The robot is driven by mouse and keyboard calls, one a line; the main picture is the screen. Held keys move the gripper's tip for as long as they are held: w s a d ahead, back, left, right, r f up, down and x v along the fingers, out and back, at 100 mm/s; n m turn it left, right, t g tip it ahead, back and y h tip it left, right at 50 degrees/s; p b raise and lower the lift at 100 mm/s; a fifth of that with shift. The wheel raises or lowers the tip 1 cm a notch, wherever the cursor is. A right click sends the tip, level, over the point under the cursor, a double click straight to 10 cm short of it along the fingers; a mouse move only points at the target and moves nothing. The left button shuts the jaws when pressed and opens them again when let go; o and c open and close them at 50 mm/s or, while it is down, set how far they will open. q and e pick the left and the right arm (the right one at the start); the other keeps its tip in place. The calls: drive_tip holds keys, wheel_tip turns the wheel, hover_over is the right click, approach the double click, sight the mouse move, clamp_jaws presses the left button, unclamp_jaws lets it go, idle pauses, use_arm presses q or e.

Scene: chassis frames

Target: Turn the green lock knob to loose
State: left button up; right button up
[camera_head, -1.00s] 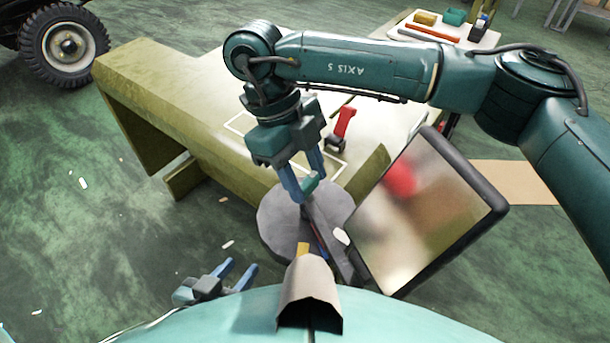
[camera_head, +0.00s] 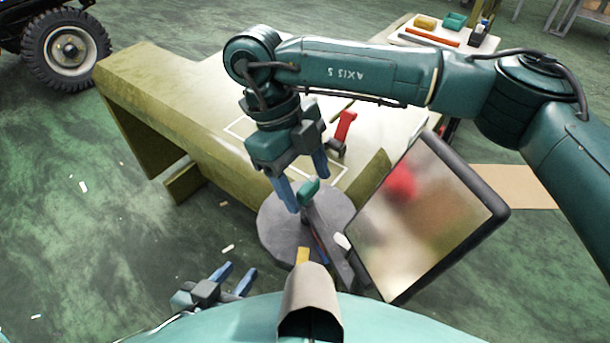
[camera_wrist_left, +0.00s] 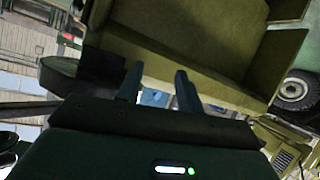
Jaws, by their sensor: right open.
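The green lock knob (camera_head: 310,187) is a small teal piece at the top of a dark upright post, beside the tilted screen, in the head view. My right gripper (camera_head: 308,194) points down over it with blue fingers spread wide, one to each side of the knob. A gap shows between the knob and the fingers. My left gripper (camera_head: 236,277) is low near my base, open and empty, away from the knob. Its two fingers also show apart in the left wrist view (camera_wrist_left: 158,90). The knob is not seen in the wrist view.
A tilted screen (camera_head: 425,215) with a black frame stands right of the knob. A round grey disc (camera_head: 275,225) lies below the post. An olive bench-like chassis piece (camera_head: 165,110) lies behind, with a red-handled tool (camera_head: 346,125) on it. The green floor at left is mostly clear.

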drive_tip(key=p+v, duration=0.1)
drive_tip(key=v, duration=1.2)
